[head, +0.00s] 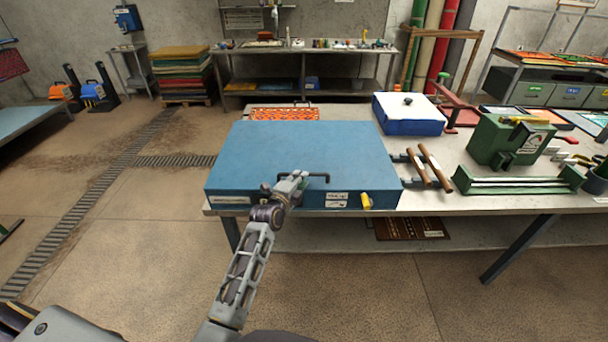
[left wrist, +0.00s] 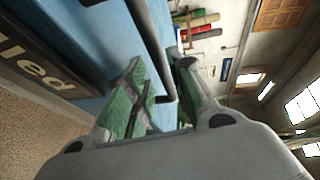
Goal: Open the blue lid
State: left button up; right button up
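The blue lid (head: 300,150) is a wide flat box top at the front left of the table, and it lies closed. A black bar handle (head: 319,177) is on its front edge; the bar also runs through the left wrist view (left wrist: 152,42). My left gripper (head: 291,184) is at the left end of this handle. In the left wrist view its green-padded fingers (left wrist: 155,68) are apart, with the bar passing between them. I cannot tell whether either pad touches the bar. My right gripper is out of view.
The table (head: 440,203) also holds a blue box with a white top (head: 408,112), wooden-handled tools (head: 428,165), a green machine (head: 510,140) and a green tray (head: 515,184). An orange patterned rug (head: 284,114) lies behind the lid. The floor at left is mostly clear.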

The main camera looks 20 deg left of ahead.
pick_arm(q)
jog(key=shift+x, duration=2.15)
grip_shut()
